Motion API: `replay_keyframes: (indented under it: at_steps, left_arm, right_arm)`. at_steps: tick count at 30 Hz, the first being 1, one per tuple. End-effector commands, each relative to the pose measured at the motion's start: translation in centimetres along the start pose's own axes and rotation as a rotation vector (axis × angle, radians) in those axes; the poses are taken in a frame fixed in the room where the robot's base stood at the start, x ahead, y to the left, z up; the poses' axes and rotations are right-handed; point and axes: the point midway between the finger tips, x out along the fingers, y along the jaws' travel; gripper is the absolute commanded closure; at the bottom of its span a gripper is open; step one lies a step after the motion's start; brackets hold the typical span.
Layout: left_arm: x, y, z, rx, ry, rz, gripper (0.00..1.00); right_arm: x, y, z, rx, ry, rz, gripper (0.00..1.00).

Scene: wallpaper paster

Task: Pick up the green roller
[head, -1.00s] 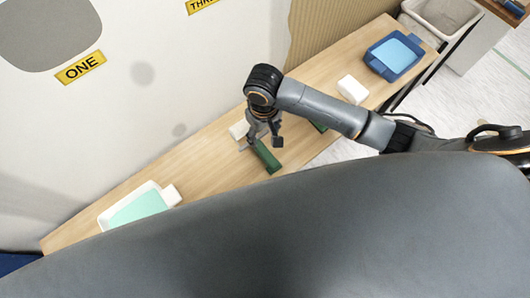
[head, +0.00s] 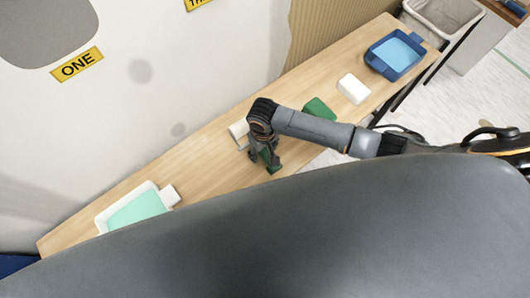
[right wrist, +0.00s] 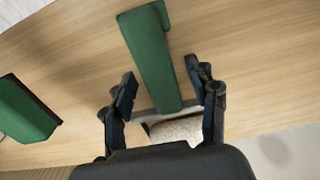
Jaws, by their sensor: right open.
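The green roller has a green handle (head: 273,168) and a pale fuzzy sleeve (head: 238,130), lying on the wooden table. My right gripper (head: 264,156) is over the handle and hides part of it. In the right wrist view, the handle (right wrist: 150,60) runs down between the open fingers of my right gripper (right wrist: 160,80), with a gap on each side. The wire frame and pale sleeve (right wrist: 177,130) show close to the gripper base, partly hidden. My left gripper is not in view.
A green block (head: 318,108) lies nearby; it also shows in the right wrist view (right wrist: 24,110). A white block (head: 353,88) and blue tray (head: 394,70) are farther right. A white tray with teal contents (head: 103,218) is at left. A wall stands behind the table (head: 200,170).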

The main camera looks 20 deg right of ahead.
Motion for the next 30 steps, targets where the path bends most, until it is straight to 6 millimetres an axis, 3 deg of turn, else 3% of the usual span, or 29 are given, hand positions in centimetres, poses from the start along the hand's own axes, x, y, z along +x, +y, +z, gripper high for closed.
replay_keyframes:
  at_steps: [5,12,14,23,30]
  left_arm:
    - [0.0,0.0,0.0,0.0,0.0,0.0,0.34]
    - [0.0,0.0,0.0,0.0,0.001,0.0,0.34]
    - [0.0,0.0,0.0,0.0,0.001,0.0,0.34]
    - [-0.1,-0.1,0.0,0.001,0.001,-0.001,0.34]
    - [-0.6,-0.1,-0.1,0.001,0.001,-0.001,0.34]
  right_arm:
    - [0.0,0.0,0.0,0.0,0.001,0.0,0.42]
    - [0.0,0.0,0.0,0.0,0.0,0.0,0.9]
    - [0.0,0.0,0.0,0.0,0.0,0.0,1.0]
    - [-0.3,0.0,-0.1,0.0,0.001,-0.001,1.0]
    - [-2.8,0.0,-0.2,0.0,0.004,-0.002,1.0]
